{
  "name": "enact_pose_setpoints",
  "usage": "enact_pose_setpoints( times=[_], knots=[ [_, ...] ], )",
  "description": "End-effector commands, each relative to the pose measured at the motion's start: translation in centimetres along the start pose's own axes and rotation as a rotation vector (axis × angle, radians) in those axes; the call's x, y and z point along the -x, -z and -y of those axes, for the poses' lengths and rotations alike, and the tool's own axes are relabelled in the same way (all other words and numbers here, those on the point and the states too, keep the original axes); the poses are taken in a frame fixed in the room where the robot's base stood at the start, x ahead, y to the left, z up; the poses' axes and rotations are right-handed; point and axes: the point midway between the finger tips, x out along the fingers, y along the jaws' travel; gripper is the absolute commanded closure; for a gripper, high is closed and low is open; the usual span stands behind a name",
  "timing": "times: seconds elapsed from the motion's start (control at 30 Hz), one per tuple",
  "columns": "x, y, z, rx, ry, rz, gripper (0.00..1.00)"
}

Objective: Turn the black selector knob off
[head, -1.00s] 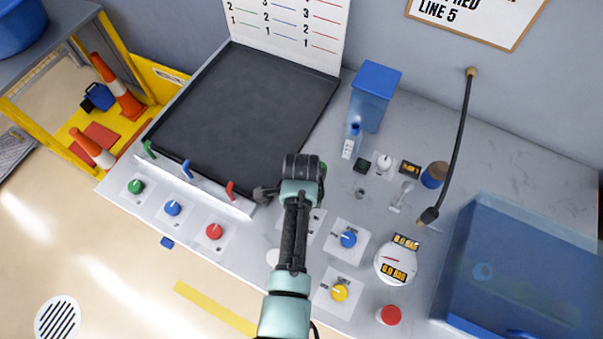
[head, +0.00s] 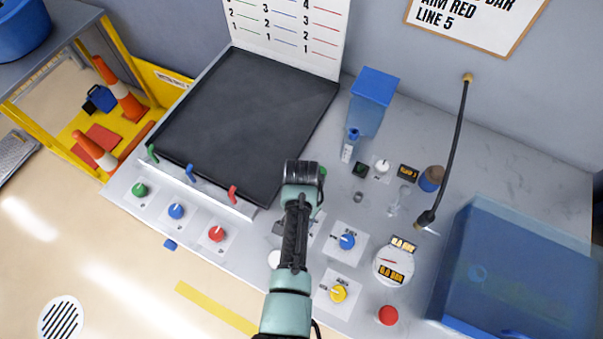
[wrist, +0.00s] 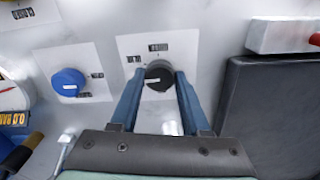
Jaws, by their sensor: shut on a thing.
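The black selector knob (wrist: 158,78) stands on a white plate (wrist: 190,48) with two small dark labels, one above it and one at its upper left. I cannot read the labels. A short pale mark shows on the lower left of the knob's face. My gripper (wrist: 157,80) has its two blue fingers on either side of the knob, shut on it. In the head view my arm hides the knob and most of its plate.
A blue knob (head: 347,241) and a yellow knob (head: 339,294) sit close to my arm. A round gauge (head: 394,262) and a red button (head: 388,315) are to the right. The black tray (head: 240,120) lies at the left, with red, blue and green levers on its front edge.

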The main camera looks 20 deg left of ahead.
Motion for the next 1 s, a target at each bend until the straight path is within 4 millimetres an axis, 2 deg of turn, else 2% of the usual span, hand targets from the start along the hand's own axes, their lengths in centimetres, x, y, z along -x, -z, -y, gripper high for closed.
enact_pose_setpoints(
  times=[1.0],
  knots=[
    [0.14,0.07,0.08,0.964,0.0,-0.002,1.0]
  ],
)
